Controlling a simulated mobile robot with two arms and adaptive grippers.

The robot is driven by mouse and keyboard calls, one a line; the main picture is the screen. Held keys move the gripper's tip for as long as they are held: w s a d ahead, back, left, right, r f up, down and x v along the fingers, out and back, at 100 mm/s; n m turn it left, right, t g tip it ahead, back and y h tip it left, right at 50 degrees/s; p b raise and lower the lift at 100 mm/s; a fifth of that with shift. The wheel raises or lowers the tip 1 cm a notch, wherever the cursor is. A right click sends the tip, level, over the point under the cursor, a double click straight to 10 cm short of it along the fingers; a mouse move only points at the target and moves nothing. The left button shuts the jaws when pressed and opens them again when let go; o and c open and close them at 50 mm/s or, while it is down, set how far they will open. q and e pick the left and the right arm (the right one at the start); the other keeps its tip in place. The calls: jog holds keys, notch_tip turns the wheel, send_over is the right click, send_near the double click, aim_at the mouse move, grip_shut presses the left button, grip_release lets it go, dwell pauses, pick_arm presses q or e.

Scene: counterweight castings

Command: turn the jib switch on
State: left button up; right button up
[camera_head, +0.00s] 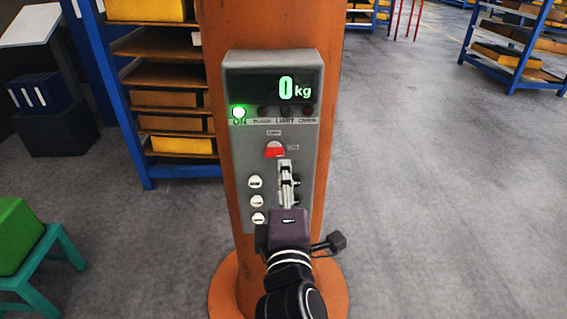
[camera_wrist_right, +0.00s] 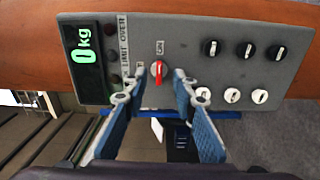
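The jib switch, a red rotary knob (camera_head: 274,149), sits on a grey control panel (camera_head: 240,165) fixed to an orange column. In the right wrist view the red knob (camera_wrist_right: 157,76) shows between the two fingertips of my right gripper (camera_wrist_right: 160,78), which is open and empty. In the head view the right gripper (camera_head: 286,172) is in front of the panel, just below the knob. Whether the fingers touch it cannot be told. My left gripper is out of view.
White knobs (camera_head: 256,182) and black knobs (camera_wrist_right: 243,51) line the lower panel. Shelves with yellow bins (camera_head: 182,145) stand behind the column at left. A green stool (camera_head: 45,258) is at the lower left. The grey floor (camera_head: 430,200) at right is clear.

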jog(key=shift+s, duration=2.3)
